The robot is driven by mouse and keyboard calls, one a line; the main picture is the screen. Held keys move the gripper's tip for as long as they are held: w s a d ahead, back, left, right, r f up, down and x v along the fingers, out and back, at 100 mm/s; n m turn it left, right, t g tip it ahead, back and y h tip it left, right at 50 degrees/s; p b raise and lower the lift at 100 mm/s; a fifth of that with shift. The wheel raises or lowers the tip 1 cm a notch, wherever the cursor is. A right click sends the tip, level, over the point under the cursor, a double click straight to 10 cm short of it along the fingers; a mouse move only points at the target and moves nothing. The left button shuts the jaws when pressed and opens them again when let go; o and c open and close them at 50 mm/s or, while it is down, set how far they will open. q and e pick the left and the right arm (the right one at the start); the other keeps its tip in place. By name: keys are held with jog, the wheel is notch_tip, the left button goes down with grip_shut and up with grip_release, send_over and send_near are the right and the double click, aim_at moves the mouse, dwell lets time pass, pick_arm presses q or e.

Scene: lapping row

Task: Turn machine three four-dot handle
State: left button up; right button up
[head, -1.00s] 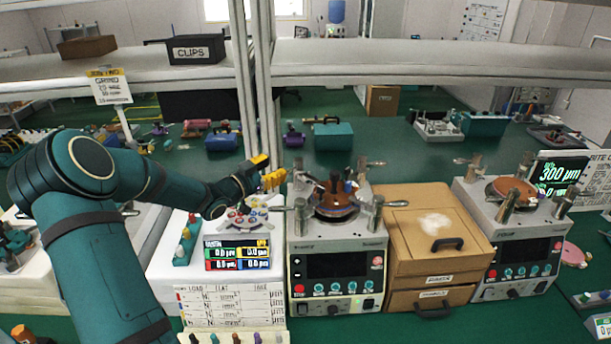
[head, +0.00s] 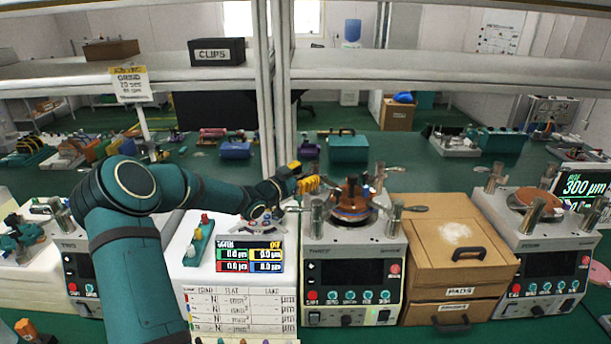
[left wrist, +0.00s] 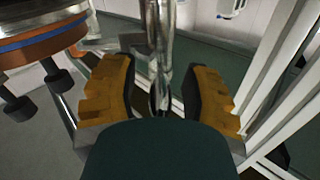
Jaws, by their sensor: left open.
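Machine three (head: 348,244), a grey lapping unit marked THREE, stands right of centre in the head view. An orange-brown round plate (head: 350,206) sits on top among metal posts with lever handles. A front-left post (head: 318,222) and a front-right post (head: 396,216) show. I cannot make out dots on any handle. My left gripper (head: 311,184), with yellow fingers, is at the machine's back-left corner. In the left wrist view the gripper (left wrist: 165,90) is open, with a shiny metal post (left wrist: 160,40) between its fingers; contact cannot be told. My right gripper is not in view.
A cardboard box with drawers (head: 455,250) stands right of machine three, then another machine (head: 535,255). A white shelf upright (head: 275,90) rises behind the gripper.

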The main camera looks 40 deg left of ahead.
pick_arm(q)
jog(key=shift+w, duration=0.15)
grip_shut()
jog(key=shift+a+r, duration=0.1)
jog(key=shift+a, duration=0.05)
dwell(0.5)
